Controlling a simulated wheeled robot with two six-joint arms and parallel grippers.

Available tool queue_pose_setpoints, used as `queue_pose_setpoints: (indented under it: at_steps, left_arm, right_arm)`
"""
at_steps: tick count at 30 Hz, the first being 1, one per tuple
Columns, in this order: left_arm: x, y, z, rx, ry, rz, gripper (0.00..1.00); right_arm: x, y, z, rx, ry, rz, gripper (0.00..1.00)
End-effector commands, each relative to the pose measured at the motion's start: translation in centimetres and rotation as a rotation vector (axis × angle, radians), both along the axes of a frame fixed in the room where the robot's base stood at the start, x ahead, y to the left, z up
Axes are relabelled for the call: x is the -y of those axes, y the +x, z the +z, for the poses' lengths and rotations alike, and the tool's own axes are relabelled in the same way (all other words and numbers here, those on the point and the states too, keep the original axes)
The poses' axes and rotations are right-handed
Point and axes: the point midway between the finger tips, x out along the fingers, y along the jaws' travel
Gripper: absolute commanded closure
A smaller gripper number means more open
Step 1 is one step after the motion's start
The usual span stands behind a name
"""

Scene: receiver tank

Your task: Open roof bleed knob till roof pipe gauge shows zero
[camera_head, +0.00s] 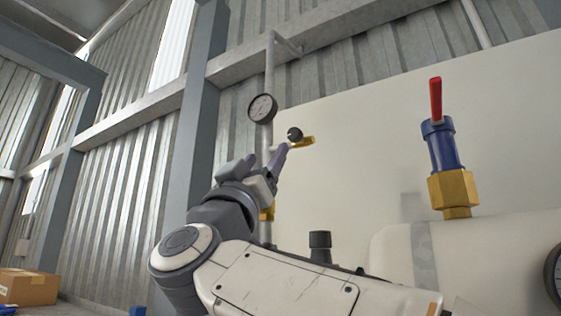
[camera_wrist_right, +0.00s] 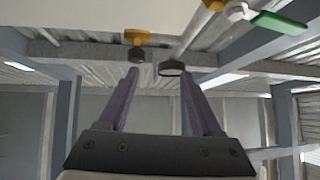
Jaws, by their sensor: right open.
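The roof pipe gauge (camera_head: 262,108) is a round white dial with a dark rim on a grey vertical pipe. Its needle is too small to read. The black bleed knob (camera_head: 294,134) sits on a brass fitting (camera_head: 304,142) just right of and below the gauge. My right gripper (camera_head: 266,156) is open and empty, its purple fingers pointing up close below the knob. In the right wrist view the knob (camera_wrist_right: 137,56) shows near the left fingertip and the gauge (camera_wrist_right: 172,68) near the right one. Contact cannot be told. My left gripper is out of view.
A blue valve with a red lever (camera_head: 436,100) stands on a brass base atop the pale tank at right. A black cap (camera_head: 320,246) rises behind my arm. A green handle (camera_wrist_right: 280,23) shows in the wrist view. A cardboard box (camera_head: 28,287) lies far left.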

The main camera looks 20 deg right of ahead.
Motion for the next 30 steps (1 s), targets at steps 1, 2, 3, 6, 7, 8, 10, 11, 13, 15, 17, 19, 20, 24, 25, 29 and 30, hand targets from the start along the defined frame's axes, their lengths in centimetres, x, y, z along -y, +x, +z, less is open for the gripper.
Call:
queue_pose_setpoints:
  at_steps: [1, 2, 3, 6, 7, 8, 10, 11, 13, 15, 17, 19, 20, 24, 25, 29, 30]
  left_arm:
    - [0.0, 0.0, 0.4, 0.000, 0.000, 0.000, 0.50]
    - [0.0, 0.0, 0.5, 0.000, 0.000, 0.001, 0.50]
    - [0.0, 0.0, 0.6, 0.000, 0.000, 0.001, 0.50]
    - [0.0, 0.0, 1.3, 0.000, 0.000, 0.000, 0.50]
    - [0.0, 0.0, 1.5, 0.000, 0.000, 0.000, 0.50]
    - [0.0, 0.0, 1.9, 0.000, 0.000, -0.001, 0.50]
    - [0.0, 0.0, 2.8, 0.000, 0.000, -0.002, 0.50]
    - [0.0, 0.0, 3.3, 0.000, 0.000, -0.002, 0.50]
    - [0.0, 0.0, 4.3, 0.000, 0.000, -0.001, 0.50]
    - [0.0, 0.0, 5.2, 0.000, 0.000, 0.000, 0.50]
    - [0.0, 0.0, 5.9, 0.000, 0.000, 0.001, 0.50]
    - [0.0, 0.0, 6.6, 0.000, 0.000, 0.001, 0.50]
    - [0.0, 0.0, 6.8, 0.000, 0.000, 0.002, 0.50]
    - [0.0, 0.0, 7.5, 0.000, 0.000, 0.003, 0.50]
    - [0.0, 0.0, 7.6, 0.000, 0.000, 0.003, 0.50]
    - [0.0, 0.0, 7.7, 0.000, 0.000, 0.003, 0.50]
    - [0.0, 0.0, 7.7, 0.000, 0.000, 0.003, 0.50]
  right_arm:
    - [1.2, -0.8, 0.8, 0.012, 0.030, -0.051, 0.34]
    - [1.7, -1.1, 0.9, 0.015, 0.043, -0.074, 0.34]
    - [2.2, -1.4, 1.2, 0.018, 0.056, -0.097, 0.34]
    - [3.1, -1.5, 1.9, 0.021, 0.068, -0.122, 0.34]
    - [3.3, -1.4, 2.2, 0.021, 0.068, -0.124, 0.34]
    - [3.6, -1.2, 2.6, 0.020, 0.068, -0.123, 0.34]
    - [4.2, -0.7, 3.6, 0.022, 0.067, -0.123, 0.34]
    - [4.5, -0.4, 4.1, 0.021, 0.067, -0.123, 0.34]
    - [5.3, 0.2, 5.1, 0.022, 0.066, -0.123, 0.34]
    - [6.0, 0.9, 6.0, 0.021, 0.065, -0.123, 0.34]
    - [6.6, 1.4, 6.7, 0.021, 0.064, -0.122, 0.34]
    - [7.2, 1.8, 7.4, 0.021, 0.065, -0.120, 0.34]
    - [7.4, 2.0, 7.6, 0.022, 0.064, -0.120, 0.34]
    - [8.0, 2.6, 8.3, 0.022, 0.064, -0.116, 0.34]
    - [8.1, 2.7, 8.4, 0.022, 0.064, -0.117, 0.34]
    - [8.3, 2.9, 8.5, 0.022, 0.064, -0.115, 0.34]
    - [8.3, 2.9, 8.4, 0.022, 0.064, -0.115, 0.34]
